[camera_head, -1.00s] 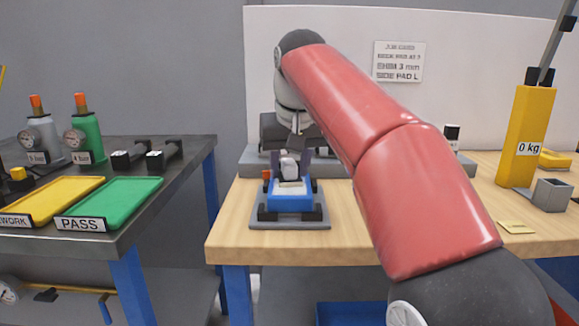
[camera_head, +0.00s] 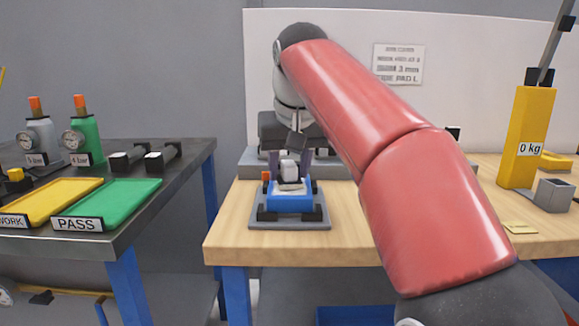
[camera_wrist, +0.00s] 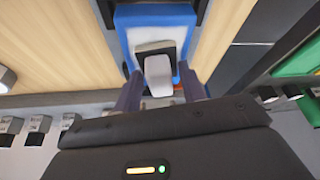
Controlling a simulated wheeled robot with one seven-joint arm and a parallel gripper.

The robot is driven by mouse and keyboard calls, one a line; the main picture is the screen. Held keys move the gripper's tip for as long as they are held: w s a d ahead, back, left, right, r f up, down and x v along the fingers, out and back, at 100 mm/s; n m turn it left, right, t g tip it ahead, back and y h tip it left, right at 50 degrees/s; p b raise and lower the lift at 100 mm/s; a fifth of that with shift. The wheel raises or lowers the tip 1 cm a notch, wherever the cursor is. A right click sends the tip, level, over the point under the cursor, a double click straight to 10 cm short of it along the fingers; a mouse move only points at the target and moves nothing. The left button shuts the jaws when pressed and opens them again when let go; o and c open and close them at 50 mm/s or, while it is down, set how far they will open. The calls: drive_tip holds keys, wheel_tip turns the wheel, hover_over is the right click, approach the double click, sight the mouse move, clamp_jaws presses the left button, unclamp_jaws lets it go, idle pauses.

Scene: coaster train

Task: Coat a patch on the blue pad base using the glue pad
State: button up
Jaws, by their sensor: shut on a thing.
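The blue pad base (camera_head: 290,203) sits in a grey fixture (camera_head: 290,225) with black blocks on the wooden bench; its blue top also shows in the wrist view (camera_wrist: 155,20). My gripper (camera_head: 290,176) is just above it, fingers pointing down, shut on a small white block, which I take as the glue pad (camera_head: 289,168). In the wrist view the glue pad (camera_wrist: 158,72) lies between the fingers, over a pale, dark-edged patch (camera_wrist: 153,47) on the blue top. I cannot tell whether it touches the patch.
A grey rail with dark blocks (camera_head: 256,160) stands behind the fixture. A yellow 0 kg column (camera_head: 527,135) and a grey box (camera_head: 553,195) are at right. Yellow and green trays (camera_head: 120,198) lie on the left table. The bench front right of the fixture is clear.

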sight(286, 170)
drive_tip(key=shift+s+f+b, duration=0.15)
drive_tip(key=shift+s+b, duration=0.6)
drive_tip(key=shift+s, duration=1.35)
wheel_tip(286, 170, up, 4)
drive_tip(key=p, duration=0.3)
drive_tip(key=shift+f+p, duration=0.2)
drive_tip(key=shift+p, duration=0.1)
drive_tip(key=shift+w+a+r+b, duration=0.1)
drive_tip(key=shift+r+b, duration=0.2)
drive_tip(key=shift+r, duration=0.95)
drive_tip(key=shift+r, duration=1.5)
